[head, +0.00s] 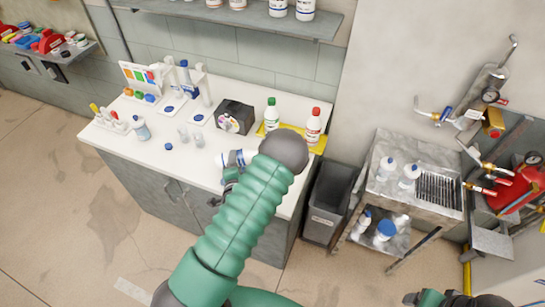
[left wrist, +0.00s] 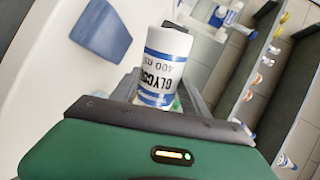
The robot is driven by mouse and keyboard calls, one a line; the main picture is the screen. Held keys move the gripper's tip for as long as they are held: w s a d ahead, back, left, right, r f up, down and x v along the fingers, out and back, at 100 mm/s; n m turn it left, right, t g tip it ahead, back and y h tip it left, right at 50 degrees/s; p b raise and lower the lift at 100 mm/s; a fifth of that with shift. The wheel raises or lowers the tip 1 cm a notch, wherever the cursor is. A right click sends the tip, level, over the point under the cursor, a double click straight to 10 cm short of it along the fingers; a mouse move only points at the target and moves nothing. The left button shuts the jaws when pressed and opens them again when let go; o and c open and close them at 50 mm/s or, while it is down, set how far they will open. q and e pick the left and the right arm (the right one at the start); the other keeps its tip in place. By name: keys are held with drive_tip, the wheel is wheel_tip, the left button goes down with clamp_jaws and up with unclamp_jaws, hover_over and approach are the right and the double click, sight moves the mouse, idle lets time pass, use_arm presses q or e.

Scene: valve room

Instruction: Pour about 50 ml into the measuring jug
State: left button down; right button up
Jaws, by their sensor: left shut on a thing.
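My left gripper (head: 232,173) is over the front right part of the white counter, partly hidden by my own green arm. It is shut on a white bottle with blue bands (head: 238,157). Two small clear vessels (head: 184,134) (head: 196,138) stand on the counter to the left of the held bottle; I cannot tell which is the measuring jug. My right gripper (head: 455,299) is only partly in view at the bottom right edge, away from the counter.
A dark box (head: 234,117) stands behind the held bottle. Green-capped (head: 271,114) and red-capped (head: 313,126) bottles stand on a yellow tray (head: 319,147). A loose blue cap (head: 169,146) and a blue-labelled bottle (head: 140,128) are on the left. A grey bin (head: 326,203) stands right of the counter.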

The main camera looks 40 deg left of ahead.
use_arm(q)
drive_tip(key=shift+s+a+r, duration=0.1)
drive_tip(key=shift+s+r, duration=0.05)
drive_tip(key=shift+r, duration=0.15)
use_arm(e)
drive_tip(key=shift+w+d+r, duration=0.1)
drive_tip(key=shift+d+r, duration=0.1)
drive_tip(key=shift+d, duration=0.45)
idle(0.7)
use_arm(q)
drive_tip(key=shift+r, duration=0.1)
use_arm(e)
drive_tip(key=shift+d, duration=0.15)
use_arm(q)
drive_tip(key=shift+d+m, duration=0.2)
drive_tip(key=shift+m, duration=0.1)
use_arm(e)
drive_tip(key=shift+d, duration=0.3)
